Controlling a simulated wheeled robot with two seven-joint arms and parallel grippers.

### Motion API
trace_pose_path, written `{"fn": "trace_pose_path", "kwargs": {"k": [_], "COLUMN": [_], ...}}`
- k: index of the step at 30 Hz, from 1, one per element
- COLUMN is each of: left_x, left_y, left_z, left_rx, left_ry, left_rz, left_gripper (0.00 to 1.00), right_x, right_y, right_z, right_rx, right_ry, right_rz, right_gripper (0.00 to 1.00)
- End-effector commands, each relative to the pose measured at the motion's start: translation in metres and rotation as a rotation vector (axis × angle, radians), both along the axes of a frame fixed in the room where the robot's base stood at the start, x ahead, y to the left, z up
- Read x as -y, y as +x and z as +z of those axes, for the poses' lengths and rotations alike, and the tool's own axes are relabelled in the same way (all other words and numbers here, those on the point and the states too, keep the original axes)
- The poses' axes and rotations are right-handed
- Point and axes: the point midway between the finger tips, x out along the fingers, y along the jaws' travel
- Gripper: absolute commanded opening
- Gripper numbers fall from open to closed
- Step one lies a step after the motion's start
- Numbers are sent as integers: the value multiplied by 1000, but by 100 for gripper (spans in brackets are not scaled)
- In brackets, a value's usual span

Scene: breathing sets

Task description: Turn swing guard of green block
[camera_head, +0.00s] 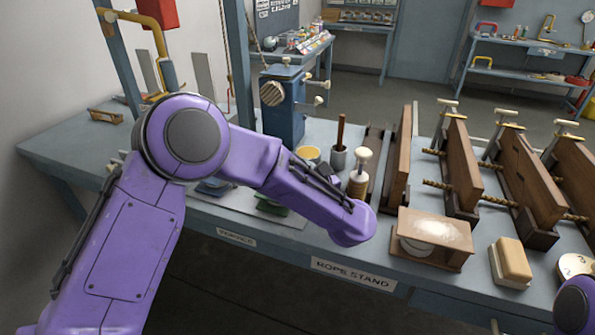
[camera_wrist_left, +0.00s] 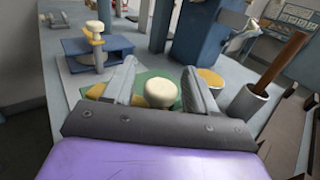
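The green block (camera_wrist_left: 148,80) lies low on the bench in the left wrist view, with a round cream knob (camera_wrist_left: 160,94) above it. A yellow part (camera_wrist_left: 95,91) shows beside the left finger; I cannot tell whether it belongs to the swing guard. In the head view only a green sliver (camera_head: 272,206) shows below my purple left forearm. My left gripper (camera_wrist_left: 159,69) is open, its grey fingers on either side of the knob, with gaps visible; contact cannot be told. The forearm hides this gripper in the head view. My right gripper is not in view.
A blue block (camera_wrist_left: 115,47) with a yellow guard and white knob stands left of the green block. A grey cup (camera_wrist_left: 248,103) with a wooden handle and a blue post (camera_wrist_left: 200,32) stand nearby. Wooden clamps (camera_head: 460,165) fill the bench's right side.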

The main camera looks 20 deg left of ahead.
Motion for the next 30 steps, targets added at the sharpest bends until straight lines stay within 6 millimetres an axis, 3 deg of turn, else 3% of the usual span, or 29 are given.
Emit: {"fn": "trace_pose_path", "kwargs": {"k": [8, 13, 21, 30], "left_x": [0, 1, 20, 46], "left_y": [0, 0, -50, -115], "left_z": [3, 32, 93, 121], "left_rx": [3, 7, 8, 5], "left_ry": [-1, -2, -1, 0], "left_rz": [0, 0, -2, -2], "left_gripper": [56, 56, 56, 56], "right_x": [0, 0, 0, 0], "right_y": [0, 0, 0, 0], "right_z": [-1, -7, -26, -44], "right_rx": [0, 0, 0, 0], "right_ry": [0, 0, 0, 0], "right_rz": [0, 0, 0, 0], "right_gripper": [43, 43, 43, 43]}}
